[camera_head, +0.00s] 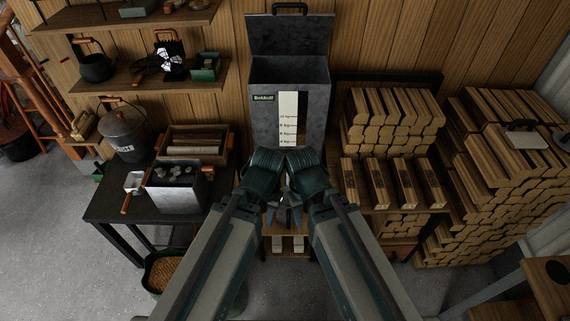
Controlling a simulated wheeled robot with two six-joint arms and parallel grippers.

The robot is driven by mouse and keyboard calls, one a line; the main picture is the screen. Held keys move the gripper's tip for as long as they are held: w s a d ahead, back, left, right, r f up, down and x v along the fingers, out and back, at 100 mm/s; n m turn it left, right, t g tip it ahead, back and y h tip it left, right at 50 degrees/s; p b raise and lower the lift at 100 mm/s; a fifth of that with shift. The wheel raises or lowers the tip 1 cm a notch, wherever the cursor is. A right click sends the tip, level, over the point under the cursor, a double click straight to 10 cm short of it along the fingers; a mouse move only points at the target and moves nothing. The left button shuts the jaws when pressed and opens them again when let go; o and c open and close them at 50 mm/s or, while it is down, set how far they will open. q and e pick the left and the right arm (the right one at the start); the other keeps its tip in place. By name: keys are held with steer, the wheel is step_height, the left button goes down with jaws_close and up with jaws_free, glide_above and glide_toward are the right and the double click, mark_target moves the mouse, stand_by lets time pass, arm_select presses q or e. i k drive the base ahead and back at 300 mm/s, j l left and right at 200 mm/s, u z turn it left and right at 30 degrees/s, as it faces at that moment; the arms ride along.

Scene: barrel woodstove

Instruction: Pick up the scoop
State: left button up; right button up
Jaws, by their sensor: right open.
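A small pale metal vessel (133,182), which looks like the scoop, sits at the left end of the dark table (104,207). An orange-brown handle lies just below it, seemingly its own. My left gripper (272,196) and right gripper (294,200) are close together at the centre, in front of the grey metal bin, well to the right of the scoop. Neither touches the scoop. My right gripper is open and shows nothing held. The fingers of my left gripper are small, dark and partly hidden by its wrist, so its jaws cannot be read.
A metal box of dark lumps (179,195), a lidded pot (127,135) and a wooden crate (198,135) crowd the table. The grey bin (262,125) stands open-lidded behind my grippers. Stacked firewood (490,180) fills the right. A green bucket (160,272) stands on the floor.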

mark_target(133, 186)
steer(key=u, duration=1.5)
steer(key=i+j+z, duration=0.15)
steer(key=j, duration=0.45)
steer(key=i+j+z, duration=0.15)
steer(key=j, duration=0.45)
steer(key=i+j+z, duration=0.15)
steer(key=j, duration=0.45)
steer(key=j+z, duration=0.15)
steer(key=j, duration=0.45)
steer(key=i+j+z, duration=0.35)
steer(key=i+j, duration=0.35)
steer(key=j, duration=0.1)
